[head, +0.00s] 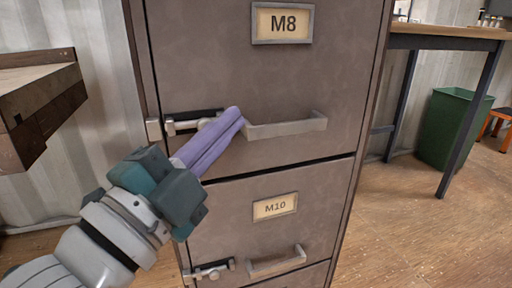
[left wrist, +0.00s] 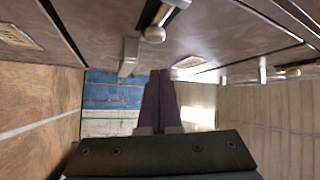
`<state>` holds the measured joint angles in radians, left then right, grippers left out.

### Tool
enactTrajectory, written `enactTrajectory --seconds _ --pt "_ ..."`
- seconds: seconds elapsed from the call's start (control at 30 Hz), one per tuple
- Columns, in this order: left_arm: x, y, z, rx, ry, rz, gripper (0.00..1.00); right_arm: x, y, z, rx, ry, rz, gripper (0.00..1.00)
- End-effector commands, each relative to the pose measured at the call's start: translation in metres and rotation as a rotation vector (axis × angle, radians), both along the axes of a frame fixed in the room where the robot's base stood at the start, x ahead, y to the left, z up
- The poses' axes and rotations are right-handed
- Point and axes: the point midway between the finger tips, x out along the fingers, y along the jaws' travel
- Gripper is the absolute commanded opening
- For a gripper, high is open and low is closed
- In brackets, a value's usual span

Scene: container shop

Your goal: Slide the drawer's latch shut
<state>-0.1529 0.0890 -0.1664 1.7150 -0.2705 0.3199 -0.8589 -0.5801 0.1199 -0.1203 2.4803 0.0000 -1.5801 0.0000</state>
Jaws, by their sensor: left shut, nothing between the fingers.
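The grey-brown cabinet's upper drawer, labelled M8 (head: 320,80), is closed flush. Its latch (head: 186,125) is a pale bolt on a dark plate at the drawer's left edge, with a round knob, which also shows in the left wrist view (left wrist: 153,34). A pale keeper block (head: 153,129) sits on the frame left of the bolt; a small gap seems to separate them. My left gripper (head: 234,117) is shut and empty, its purple fingers in front of the drawer, just right of the knob. I cannot tell whether they touch it. My right gripper is not in view.
The M8 handle (head: 286,126) is right of my fingertips. The lower M10 drawer (head: 273,230) has its own latch (head: 210,271) and handle (head: 277,262). A wooden shelf (head: 40,100) juts in at left. A table (head: 450,32) and green bin (head: 455,128) stand at right.

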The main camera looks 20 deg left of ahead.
Motion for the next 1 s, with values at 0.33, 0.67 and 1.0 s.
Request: enactTrajectory --seconds 0.33,0.67,1.0 --pt "0.019 0.017 -0.008 0.003 0.002 0.000 0.00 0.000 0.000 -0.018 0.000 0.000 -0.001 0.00" --pt "0.015 0.026 -0.010 -0.001 0.001 -0.001 0.00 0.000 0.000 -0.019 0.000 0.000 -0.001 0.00" --pt "0.007 0.039 -0.007 0.002 0.004 0.002 0.00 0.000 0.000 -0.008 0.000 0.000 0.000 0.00"
